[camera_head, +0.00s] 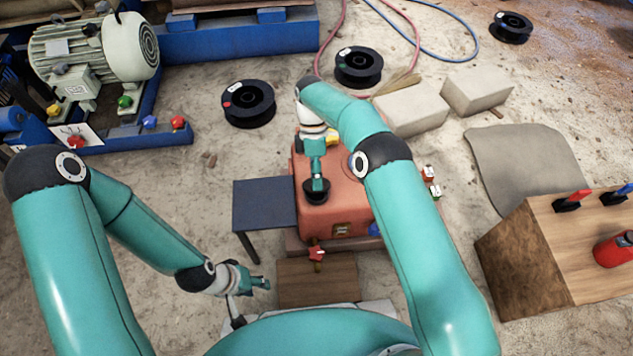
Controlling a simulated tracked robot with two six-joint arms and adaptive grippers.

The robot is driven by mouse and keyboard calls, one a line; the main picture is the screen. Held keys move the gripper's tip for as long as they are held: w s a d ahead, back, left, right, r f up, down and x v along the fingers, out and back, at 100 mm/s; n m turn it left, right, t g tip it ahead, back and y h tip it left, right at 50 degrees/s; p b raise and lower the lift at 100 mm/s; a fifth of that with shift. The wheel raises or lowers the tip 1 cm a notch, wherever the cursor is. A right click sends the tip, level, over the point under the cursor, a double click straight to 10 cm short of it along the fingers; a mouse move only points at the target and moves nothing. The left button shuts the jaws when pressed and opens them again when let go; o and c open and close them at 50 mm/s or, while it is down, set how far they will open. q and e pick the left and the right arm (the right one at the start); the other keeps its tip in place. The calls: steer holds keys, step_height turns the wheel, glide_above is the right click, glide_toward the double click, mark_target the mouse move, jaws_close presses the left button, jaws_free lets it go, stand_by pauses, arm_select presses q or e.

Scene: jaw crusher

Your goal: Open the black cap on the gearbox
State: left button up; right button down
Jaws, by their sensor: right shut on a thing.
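The gearbox (340,217) is an orange-red housing on the ground in the middle of the view. A round black cap (316,195) sits on its top, near the left edge. My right gripper (317,184) points down onto the cap and is shut on it, hiding part of it. The cap looks level and seated on the housing; any gap below it cannot be made out. My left gripper (252,300) is low and left of the gearbox, away from the cap. Its fingers look spread and empty.
A dark blue stand (263,204) is left of the gearbox, and a wooden block (317,279) lies in front. A wooden crate (540,250) with tools stands right. A motor (90,55) and black spools (248,103) lie behind. Stone blocks (411,108) sit behind right.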

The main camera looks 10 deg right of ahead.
steer(key=shift+w+d, duration=0.1)
steer(key=shift+w, duration=0.05)
steer(key=c, duration=0.8)
jaws_free()
steer(key=shift+c, duration=0.2)
steer(key=shift+r, duration=0.1)
step_height(320, 180, up, 10)
